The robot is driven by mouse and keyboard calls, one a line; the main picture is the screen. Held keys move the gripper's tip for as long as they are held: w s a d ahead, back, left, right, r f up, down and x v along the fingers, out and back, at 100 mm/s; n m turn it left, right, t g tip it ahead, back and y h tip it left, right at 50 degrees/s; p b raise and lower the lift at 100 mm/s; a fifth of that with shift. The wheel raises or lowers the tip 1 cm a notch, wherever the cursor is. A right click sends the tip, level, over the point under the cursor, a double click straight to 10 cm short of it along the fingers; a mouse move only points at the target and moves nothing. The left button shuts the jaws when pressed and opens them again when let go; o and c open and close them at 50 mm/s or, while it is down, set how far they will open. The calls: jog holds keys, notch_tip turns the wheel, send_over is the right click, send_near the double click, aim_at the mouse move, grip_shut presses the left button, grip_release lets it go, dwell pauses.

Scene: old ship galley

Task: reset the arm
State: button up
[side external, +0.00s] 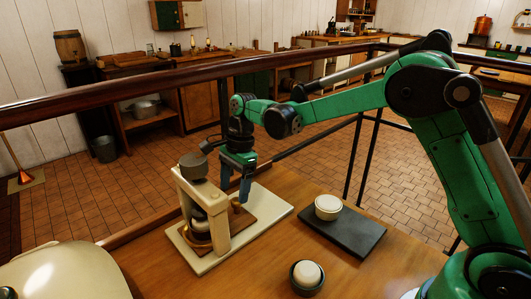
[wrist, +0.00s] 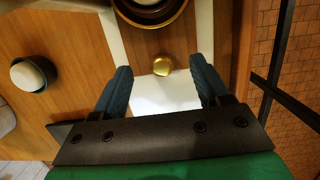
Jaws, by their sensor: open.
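My gripper (side external: 235,190) points down beside a cream press-like stand (side external: 217,225) on a pale base board (side external: 270,204). In the wrist view my gripper (wrist: 165,90) is open, its two blue fingers apart with nothing held between them. A small gold knob (wrist: 163,65) shows just past the fingertips, roughly midway between them. A white patch of the base lies below the fingers. My green arm reaches in from the right.
A wooden rail (side external: 180,77) runs behind the table.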

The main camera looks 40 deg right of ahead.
jog(key=shift+a+v, duration=0.2)
jog(key=shift+v, duration=0.7)
jog(key=shift+a+v, duration=0.2)
jog(key=shift+v, duration=0.7)
jog(key=shift+d+r, duration=0.1)
jog(key=shift+s+r, duration=0.1)
jog(key=s+d+r+n+t+h, duration=0.1)
jog(key=s+d+n+t, duration=0.1)
jog(key=s+n, duration=0.5)
jog(key=s+d+r+n+t+h, duration=0.1)
jog(key=s+d+n+t, duration=0.1)
jog(key=s+n+t, duration=0.3)
jog(key=shift+s+r+n, duration=0.35)
jog(key=shift+s+n, duration=1.2)
jog(key=shift+n, duration=1.45)
